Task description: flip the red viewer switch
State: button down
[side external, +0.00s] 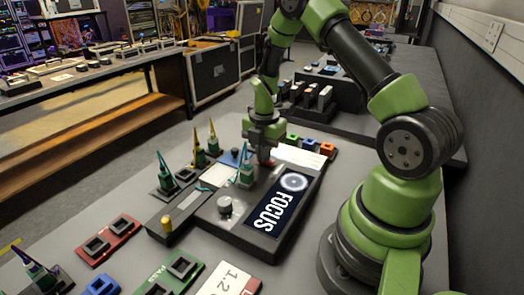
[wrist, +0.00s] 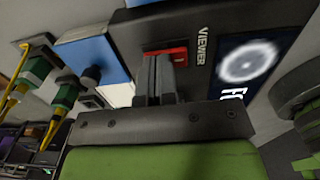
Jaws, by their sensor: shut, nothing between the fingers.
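The red viewer switch (wrist: 178,54) shows in the wrist view as a red rocker in a dark panel, beside the printed word VIEWER. My gripper (wrist: 158,62) is shut and empty. Its fingertips are at the switch and cover part of it; I cannot tell whether they touch. In the side view my gripper (side external: 265,158) points down at the far end of the dark console (side external: 235,230). A small bit of red shows at its fingertips there, too small to make out. Which way the switch is tipped is not clear.
The console's FOCUS screen (side external: 283,205) and a grey knob (side external: 225,204) lie nearer the camera. Upright green-and-yellow levers (side external: 198,152) stand left of my gripper. Several coloured blocks (side external: 310,143) sit to its right. Red, blue and green parts lie on the near table.

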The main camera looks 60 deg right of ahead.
jog(key=shift+s+r, duration=0.2)
jog(key=shift+s, duration=0.25)
notch_tip(320, 180, up, 14)
dwell(0.5)
jog(key=shift+w+f, duration=0.1)
jog(key=shift+w, duration=0.6)
notch_tip(320, 180, down, 14)
jog(key=shift+f, duration=0.1)
dwell(0.4)
